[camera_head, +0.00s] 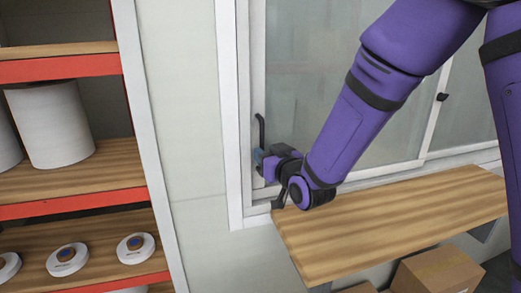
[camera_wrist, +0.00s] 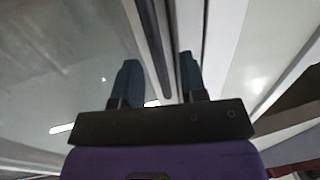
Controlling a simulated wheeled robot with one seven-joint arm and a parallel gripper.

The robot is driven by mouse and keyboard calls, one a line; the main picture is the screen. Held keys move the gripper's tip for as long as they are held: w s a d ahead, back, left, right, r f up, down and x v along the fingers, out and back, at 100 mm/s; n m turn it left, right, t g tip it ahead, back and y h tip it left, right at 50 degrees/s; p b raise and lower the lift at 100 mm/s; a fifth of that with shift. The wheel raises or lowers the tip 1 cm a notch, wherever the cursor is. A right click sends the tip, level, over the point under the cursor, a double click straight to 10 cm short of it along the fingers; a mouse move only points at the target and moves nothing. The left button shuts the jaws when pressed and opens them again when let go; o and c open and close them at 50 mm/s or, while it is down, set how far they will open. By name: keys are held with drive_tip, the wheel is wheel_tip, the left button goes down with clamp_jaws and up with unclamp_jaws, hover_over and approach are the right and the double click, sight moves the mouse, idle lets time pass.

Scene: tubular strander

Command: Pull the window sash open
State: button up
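The window sash (camera_head: 258,60) is a white-framed pane at the left of the window in the head view, close beside the left jamb. A dark upright handle (camera_head: 261,130) sits on its left stile. My gripper (camera_head: 260,160) is at the handle's lower part. In the wrist view, my gripper's two dark fingers (camera_wrist: 157,70) stand apart, with the dark handle bar (camera_wrist: 150,40) running between them. A gap shows on each side of the bar, so the fingers look open around it. Contact cannot be told.
A wooden shelf (camera_head: 390,222) juts out below the window, under my arm. Cardboard boxes (camera_head: 437,272) stand beneath it. A red-edged rack (camera_head: 75,188) with white rolls and round discs stands at the left. A second dark latch (camera_head: 442,97) is on the window's right part.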

drive_tip(key=shift+x, duration=1.7)
drive_tip(key=shift+d, duration=0.15)
clamp_jaws()
